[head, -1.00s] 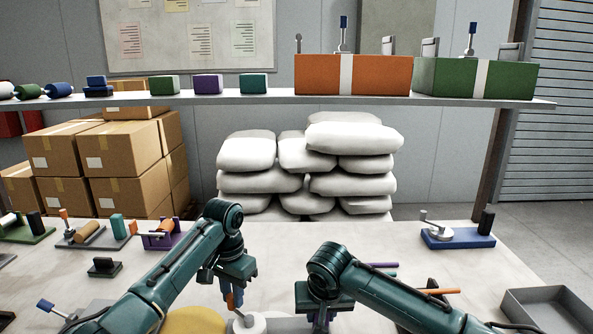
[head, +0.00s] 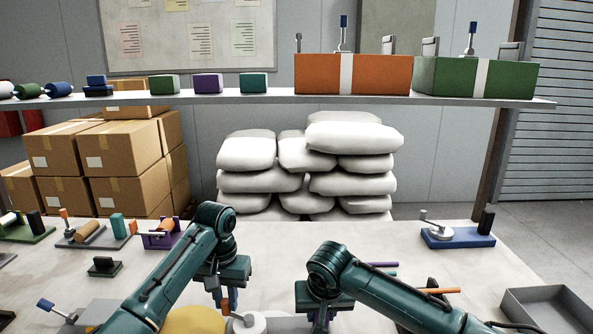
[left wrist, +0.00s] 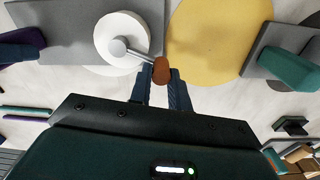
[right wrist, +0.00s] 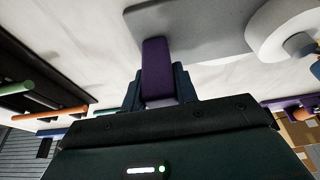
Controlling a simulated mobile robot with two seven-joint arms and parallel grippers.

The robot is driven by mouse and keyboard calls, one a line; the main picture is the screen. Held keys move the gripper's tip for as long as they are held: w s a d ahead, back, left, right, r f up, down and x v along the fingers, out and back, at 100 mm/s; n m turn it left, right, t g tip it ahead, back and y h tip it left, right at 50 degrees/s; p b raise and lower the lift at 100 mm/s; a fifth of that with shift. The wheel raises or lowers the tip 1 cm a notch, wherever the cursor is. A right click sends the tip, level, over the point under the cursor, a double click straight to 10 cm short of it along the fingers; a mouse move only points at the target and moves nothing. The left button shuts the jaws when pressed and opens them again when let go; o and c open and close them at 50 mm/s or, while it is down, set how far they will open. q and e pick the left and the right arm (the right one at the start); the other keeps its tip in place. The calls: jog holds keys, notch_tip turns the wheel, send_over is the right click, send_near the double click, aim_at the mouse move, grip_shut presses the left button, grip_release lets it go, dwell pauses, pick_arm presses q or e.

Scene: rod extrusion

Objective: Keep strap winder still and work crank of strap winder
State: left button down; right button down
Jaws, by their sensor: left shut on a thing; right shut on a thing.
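The strap winder has a grey base (right wrist: 195,25), a white drum (left wrist: 122,40) with a metal crank arm, and a purple upright block (right wrist: 154,60). The drum also shows at the bottom of the head view (head: 250,323). My left gripper (left wrist: 161,80) is shut on the orange-brown crank handle (left wrist: 161,70), which points away from the drum toward the yellow disc. My right gripper (right wrist: 157,85) is shut on the purple block at the base's end. In the head view the left gripper (head: 223,298) is left of the drum and the right one (head: 320,318) is right of it.
A yellow disc (left wrist: 210,40) lies close beside the drum. Other small fixtures stand at the table's left, and a blue-based one (head: 458,238) at the back right. A grey tray (head: 548,308) sits at the right. Thin coloured rods lie behind my right arm.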

pick_arm(q)
jog(key=shift+s+d, duration=0.1)
jog(key=shift+d, duration=0.05)
pick_arm(e)
jog(key=shift+f, duration=0.2)
pick_arm(q)
jog(key=shift+s+n, duration=0.4)
jog(key=shift+n, duration=0.6)
jog(key=shift+f, duration=0.1)
jog(key=shift+s+a+n, duration=0.2)
jog(key=shift+s+n, duration=0.3)
jog(key=shift+n, duration=0.5)
jog(key=c, duration=1.2)
grip_release()
jog(key=shift+w+a, duration=0.1)
jog(key=shift+c, duration=0.2)
notch_tip(320, 180, up, 12)
